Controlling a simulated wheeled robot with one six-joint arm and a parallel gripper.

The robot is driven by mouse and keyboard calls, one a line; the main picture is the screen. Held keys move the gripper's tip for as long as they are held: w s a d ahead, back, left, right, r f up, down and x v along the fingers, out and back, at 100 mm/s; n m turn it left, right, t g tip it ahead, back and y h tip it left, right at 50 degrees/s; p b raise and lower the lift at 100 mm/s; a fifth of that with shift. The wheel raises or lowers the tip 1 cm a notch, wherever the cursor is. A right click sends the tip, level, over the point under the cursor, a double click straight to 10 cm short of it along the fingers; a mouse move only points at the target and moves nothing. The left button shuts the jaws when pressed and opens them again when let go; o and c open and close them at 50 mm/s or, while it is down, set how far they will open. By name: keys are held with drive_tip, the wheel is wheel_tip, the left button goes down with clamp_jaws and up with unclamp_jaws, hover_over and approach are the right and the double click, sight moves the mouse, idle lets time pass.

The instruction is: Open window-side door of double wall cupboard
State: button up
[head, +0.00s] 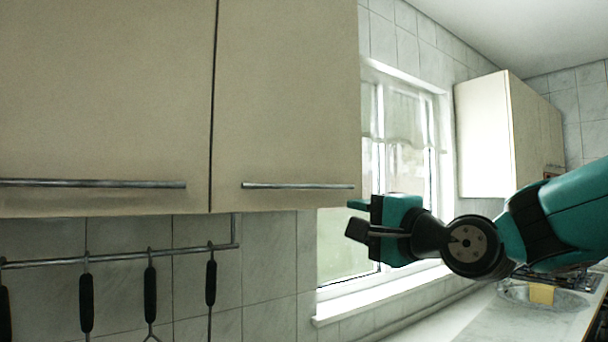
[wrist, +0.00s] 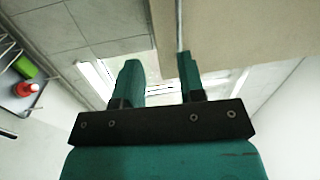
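The double wall cupboard fills the left of the head view. Its window-side door (head: 285,95), the right one, is plain beige and looks shut, flush with the left door (head: 105,90). The door's horizontal bar handle (head: 298,186) runs along its lower edge. My gripper (head: 355,216) is open and empty, just right of the handle's right end and slightly below it. In the wrist view the handle (wrist: 179,22) points toward the right finger of my gripper (wrist: 158,68). I cannot tell whether they touch.
A window (head: 405,150) with a sill stands behind my gripper. A rail (head: 130,256) with hanging utensils runs below the cupboard. A second wall cupboard (head: 485,135) is farther right. A sink (head: 545,297) sits in the counter at lower right.

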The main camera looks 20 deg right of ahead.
drive_tip(key=d+r+m+t, duration=0.1)
drive_tip(key=r, duration=0.1)
drive_tip(key=p, duration=1)
approach(307, 187)
drive_tip(key=x, duration=1)
drive_tip(key=shift+s+r, duration=0.1)
drive_tip(key=shift+w+a, duration=0.1)
drive_tip(key=shift+w, duration=0.25)
drive_tip(key=shift+c, duration=0.3)
clamp_jaws()
